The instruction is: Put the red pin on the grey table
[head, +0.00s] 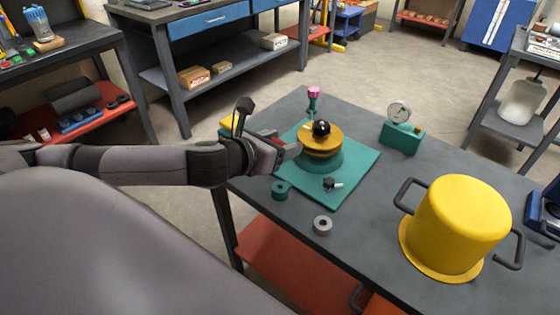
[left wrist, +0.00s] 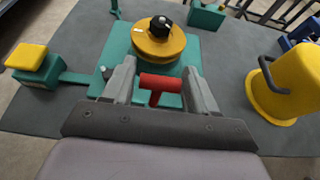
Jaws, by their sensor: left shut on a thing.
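The red pin (left wrist: 162,82), with a T-shaped handle, is between the fingers of my left gripper (left wrist: 160,92), which is shut on it. In the head view the left gripper (head: 290,150) is at the left side of the yellow and teal motor fixture (head: 320,165), above the grey table (head: 350,225). The red pin hardly shows there, and its lower end is hidden. My right gripper is not in view.
A teal base plate (head: 358,180) lies under the fixture. A dial gauge (head: 402,130) stands behind, and a large yellow pot (head: 460,225) stands at right. Grey surface between them is clear.

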